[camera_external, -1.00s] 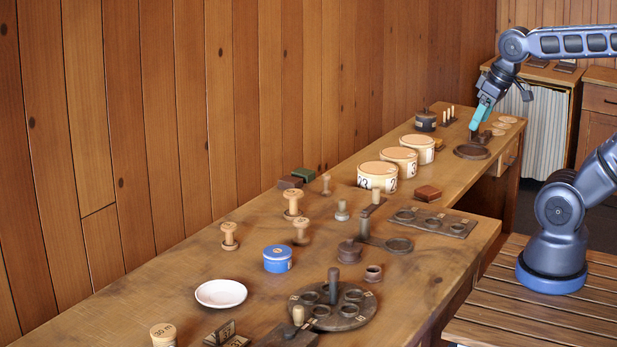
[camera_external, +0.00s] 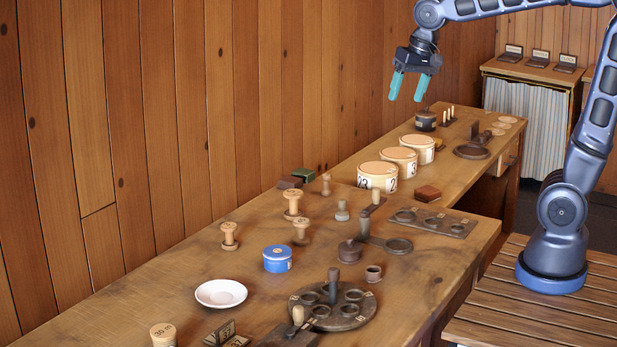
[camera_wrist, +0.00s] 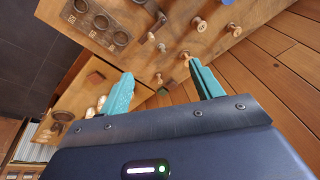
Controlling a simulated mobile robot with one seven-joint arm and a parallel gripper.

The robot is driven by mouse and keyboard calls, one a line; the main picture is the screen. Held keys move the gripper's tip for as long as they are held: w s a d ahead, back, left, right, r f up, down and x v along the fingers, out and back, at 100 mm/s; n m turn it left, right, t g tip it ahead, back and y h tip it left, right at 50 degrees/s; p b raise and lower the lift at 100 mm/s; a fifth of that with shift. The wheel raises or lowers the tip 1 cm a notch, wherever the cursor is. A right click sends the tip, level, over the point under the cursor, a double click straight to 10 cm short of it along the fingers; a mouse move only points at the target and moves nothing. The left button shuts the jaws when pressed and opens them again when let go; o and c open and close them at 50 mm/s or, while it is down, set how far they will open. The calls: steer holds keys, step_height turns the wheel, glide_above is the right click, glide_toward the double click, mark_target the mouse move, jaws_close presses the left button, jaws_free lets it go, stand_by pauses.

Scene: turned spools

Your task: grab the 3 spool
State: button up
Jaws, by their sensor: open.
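Several pale turned wooden spools stand upright on the long bench: one at the left (camera_external: 229,237), a thick one (camera_external: 293,204), one in front of it (camera_external: 301,232), a smaller one (camera_external: 326,185) behind and a greyish one (camera_external: 342,210) to the right. Their labels are too small for me to read, so I cannot tell which is the 3 spool. Spools also show beyond my fingers in the wrist view (camera_wrist: 200,24). My gripper (camera_external: 405,98) is open and empty, high above the bench's far part, pointing down. Its teal fingers stand apart in the wrist view (camera_wrist: 161,74).
Three cream drums with dark numbers (camera_external: 378,178) stand near the wall. A blue tin (camera_external: 277,259), a white dish (camera_external: 221,294), a round holed stand (camera_external: 336,317) and a holed board (camera_external: 435,222) occupy the front. The plank wall borders the bench's left side.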

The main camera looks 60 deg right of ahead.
steer(key=w+a+f+m+g, duration=0.1)
steer(key=w+a+m, duration=0.15)
steer(key=w, duration=0.35)
steer(key=w+a+f+m, duration=0.1)
steer(key=w+a+f, duration=0.15)
steer(key=w, duration=0.35)
steer(key=m+g, duration=0.2)
steer(key=m, duration=0.7)
glide_above(229, 225)
steer(key=s, duration=0.1)
steer(key=shift+h, duration=0.3)
step_height(229, 225, down, 23)
steer(key=shift+a+r, duration=0.1)
steer(key=shift+r, duration=0.1)
steer(key=shift+a+f, duration=0.1)
steer(key=shift+f, duration=0.15)
step_height(229, 225, down, 5)
steer(key=shift+w+f, duration=0.1)
steer(key=shift+f, duration=0.1)
steer(key=shift+w+f, duration=0.2)
steer(key=shift+f, duration=1.1)
steer(key=shift+w+f, duration=0.15)
steer(key=shift+f, duration=1.15)
steer(key=c, duration=1.1)
